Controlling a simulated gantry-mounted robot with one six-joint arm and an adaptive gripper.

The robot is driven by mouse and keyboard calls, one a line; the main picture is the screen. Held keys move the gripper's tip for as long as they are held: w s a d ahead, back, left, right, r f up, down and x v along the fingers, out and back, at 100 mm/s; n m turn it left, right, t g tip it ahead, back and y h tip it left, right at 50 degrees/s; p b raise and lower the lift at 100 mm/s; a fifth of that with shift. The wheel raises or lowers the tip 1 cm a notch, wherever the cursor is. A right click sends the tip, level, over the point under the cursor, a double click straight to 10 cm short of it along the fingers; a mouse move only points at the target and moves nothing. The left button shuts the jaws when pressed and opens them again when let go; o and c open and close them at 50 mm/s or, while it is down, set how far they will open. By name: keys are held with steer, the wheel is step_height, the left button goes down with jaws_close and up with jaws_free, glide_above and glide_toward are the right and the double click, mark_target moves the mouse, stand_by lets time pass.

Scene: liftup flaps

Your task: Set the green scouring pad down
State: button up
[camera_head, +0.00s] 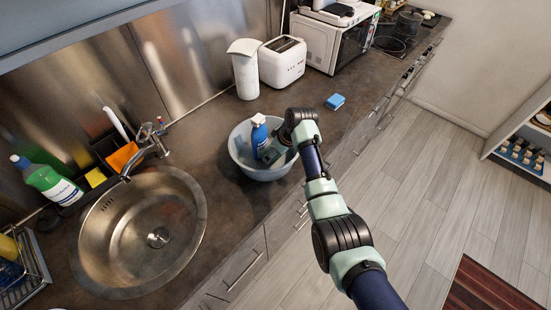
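My arm reaches over the counter, and my gripper (273,153) is low inside a grey-white basin (240,164), just right of a blue spray bottle (259,136). The fingers are small and dark here, so I cannot tell whether they are open or shut, or whether they hold anything. I cannot make out a green scouring pad clearly; it may be hidden by the gripper or the basin wall. A blue sponge (335,101) lies on the counter to the right of the basin.
A round steel sink (120,255) with a tap (146,150) is at the left. A green detergent bottle (52,184) stands at the far left. A white canister (244,70), toaster (282,62) and microwave (325,43) stand behind. Bare counter (305,94) lies beside the blue sponge.

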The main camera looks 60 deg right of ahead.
mark_target(279, 156)
step_height(279, 156, down, 4)
steer(key=shift+a+r+b, duration=0.1)
steer(key=shift+b, duration=0.3)
steer(key=shift+w+f, duration=0.1)
steer(key=shift+f, duration=0.1)
steer(key=shift+w+r, duration=0.1)
steer(key=shift+f, duration=0.25)
steer(key=o, duration=0.5)
steer(key=shift+r, duration=0.1)
